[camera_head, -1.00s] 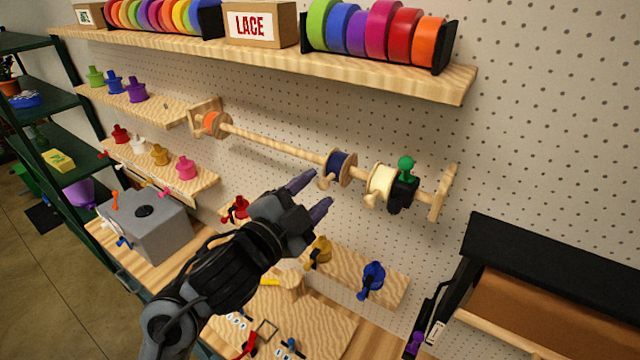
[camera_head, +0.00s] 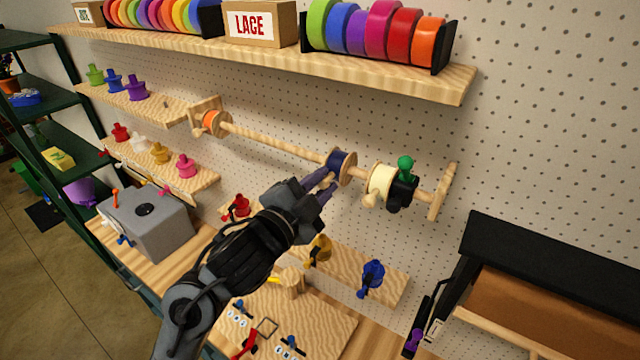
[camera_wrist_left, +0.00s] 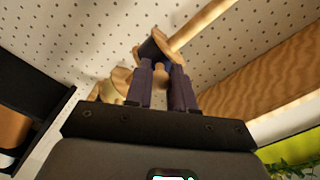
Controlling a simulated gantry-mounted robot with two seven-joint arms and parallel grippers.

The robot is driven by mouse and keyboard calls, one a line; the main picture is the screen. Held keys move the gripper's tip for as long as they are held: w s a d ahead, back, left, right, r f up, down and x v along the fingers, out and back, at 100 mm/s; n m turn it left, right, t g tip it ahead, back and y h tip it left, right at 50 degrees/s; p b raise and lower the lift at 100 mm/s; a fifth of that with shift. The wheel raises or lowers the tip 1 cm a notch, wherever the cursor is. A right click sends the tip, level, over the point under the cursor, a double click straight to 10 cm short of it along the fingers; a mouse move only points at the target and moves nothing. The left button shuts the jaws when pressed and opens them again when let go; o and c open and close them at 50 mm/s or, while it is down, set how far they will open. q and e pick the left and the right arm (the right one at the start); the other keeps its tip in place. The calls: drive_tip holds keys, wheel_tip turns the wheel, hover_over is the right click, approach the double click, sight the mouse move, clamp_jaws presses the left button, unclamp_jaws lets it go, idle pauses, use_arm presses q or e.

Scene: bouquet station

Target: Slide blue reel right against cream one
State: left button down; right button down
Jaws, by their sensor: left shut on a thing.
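The blue reel (camera_head: 343,165) is dark navy with wooden flanges and hangs on the wooden rod (camera_head: 280,145). The cream reel (camera_head: 379,182) is to its right on the rod, with a gap between them. My left gripper (camera_head: 331,181) is at the front lower side of the blue reel. In the left wrist view, my left gripper (camera_wrist_left: 161,72) is shut on the blue reel's small wooden peg, and the dark blue reel (camera_wrist_left: 152,47) shows just beyond the fingertips. My right gripper is not in view.
A black clamp with a green knob (camera_head: 405,163) sits right of the cream reel. An orange reel (camera_head: 213,122) is at the rod's left end. A shelf of ribbon rolls (camera_head: 260,50) runs above; a small shelf with gold and blue spools (camera_head: 345,268) is below.

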use_arm(q)
drive_tip(key=shift+s+d+f, duration=0.1)
drive_tip(key=shift+d, duration=0.15)
drive_tip(key=s+d+b, duration=0.2)
drive_tip(key=d, duration=0.1)
drive_tip(key=shift+s+d, duration=0.15)
drive_tip(key=shift+d, duration=0.15)
drive_tip(key=c, duration=1)
unclamp_jaws()
drive_tip(key=shift+o, duration=0.2)
drive_tip(key=shift+s, duration=0.1)
